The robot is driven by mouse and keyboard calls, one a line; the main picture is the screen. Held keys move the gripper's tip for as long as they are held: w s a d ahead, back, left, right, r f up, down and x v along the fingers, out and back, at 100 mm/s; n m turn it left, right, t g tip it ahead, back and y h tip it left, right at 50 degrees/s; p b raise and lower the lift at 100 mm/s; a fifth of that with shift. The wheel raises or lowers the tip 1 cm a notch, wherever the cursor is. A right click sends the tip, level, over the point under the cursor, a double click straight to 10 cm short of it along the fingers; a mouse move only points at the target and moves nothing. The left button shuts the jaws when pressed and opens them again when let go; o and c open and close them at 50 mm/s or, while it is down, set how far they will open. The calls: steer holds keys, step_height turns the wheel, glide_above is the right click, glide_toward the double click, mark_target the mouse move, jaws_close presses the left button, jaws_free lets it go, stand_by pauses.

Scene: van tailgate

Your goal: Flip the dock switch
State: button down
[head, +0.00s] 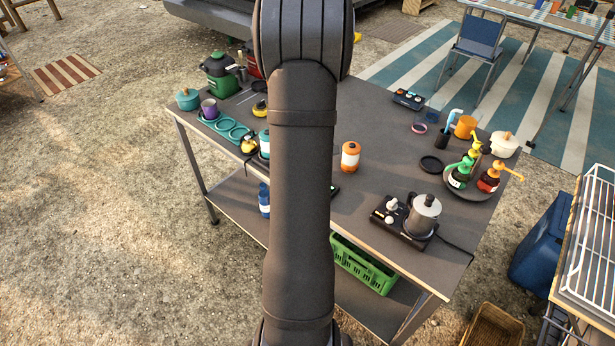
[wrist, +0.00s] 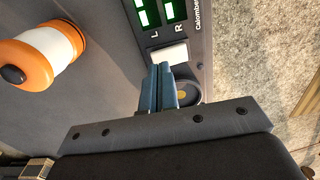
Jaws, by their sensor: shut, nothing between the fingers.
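The dock (wrist: 200,45) is a dark panel with lit green bars marked L and R in the wrist view. A pale rocker-like switch (wrist: 168,54) sits on it below the bars. My gripper (wrist: 163,70) is shut and empty, its blue-grey fingertips right at the near edge of the switch. I cannot tell whether they touch it. A round dark part with a yellowish centre (wrist: 184,93) lies on the dock right of the fingers, partly hidden. In the head view my arm hides the gripper and nearly all of the dock.
An orange and white canister (head: 350,157) stands on the table near the dock; it also shows left of the fingers in the wrist view (wrist: 48,44). A moka pot (head: 424,213) stands on a burner at front right. The table (head: 385,125) is bare around the canister.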

steer(key=shift+f, duration=0.95)
stand_by(0.8)
steer(key=shift+r, duration=3.55)
steer(key=shift+f, duration=0.1)
step_height(320, 180, down, 7)
steer(key=shift+r, duration=0.1)
